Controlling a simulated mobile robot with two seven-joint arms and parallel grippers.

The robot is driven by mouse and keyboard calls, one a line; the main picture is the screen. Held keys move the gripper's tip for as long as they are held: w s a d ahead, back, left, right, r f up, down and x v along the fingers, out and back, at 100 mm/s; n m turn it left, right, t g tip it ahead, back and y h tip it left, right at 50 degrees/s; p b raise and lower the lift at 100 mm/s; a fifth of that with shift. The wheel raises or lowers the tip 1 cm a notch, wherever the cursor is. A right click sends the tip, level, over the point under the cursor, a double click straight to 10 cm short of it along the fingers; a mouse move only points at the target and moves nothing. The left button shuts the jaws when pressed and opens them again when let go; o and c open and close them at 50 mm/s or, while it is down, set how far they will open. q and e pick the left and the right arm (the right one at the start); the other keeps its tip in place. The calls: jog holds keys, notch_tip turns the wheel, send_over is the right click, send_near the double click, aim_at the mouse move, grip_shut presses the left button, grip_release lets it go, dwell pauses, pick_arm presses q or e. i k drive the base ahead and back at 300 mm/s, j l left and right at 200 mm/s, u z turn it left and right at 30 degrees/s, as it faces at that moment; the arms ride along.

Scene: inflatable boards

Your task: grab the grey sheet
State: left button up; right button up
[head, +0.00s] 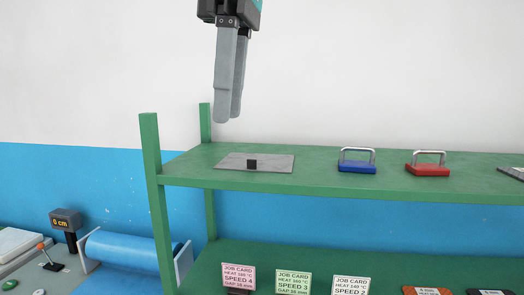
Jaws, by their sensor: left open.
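The grey sheet (280,163) lies flat on the top shelf of the green rack, toward its left end. A small black block (252,164) sits on the sheet near its front edge. My left gripper (228,118) hangs above and a little left of the sheet, fingers pointing down, apart from it. It is open and holds nothing; from this angle one finger partly covers the other. My right gripper is not in view.
The green shelf (320,184) also holds a blue block with a handle (357,166), a red one (428,169) and a dark sheet (514,173) at the right edge. Job cards (293,282) stand on the lower shelf. A blue roller machine (125,247) is at lower left.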

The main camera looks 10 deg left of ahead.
aim_at(241, 162)
jog(key=i, duration=0.9)
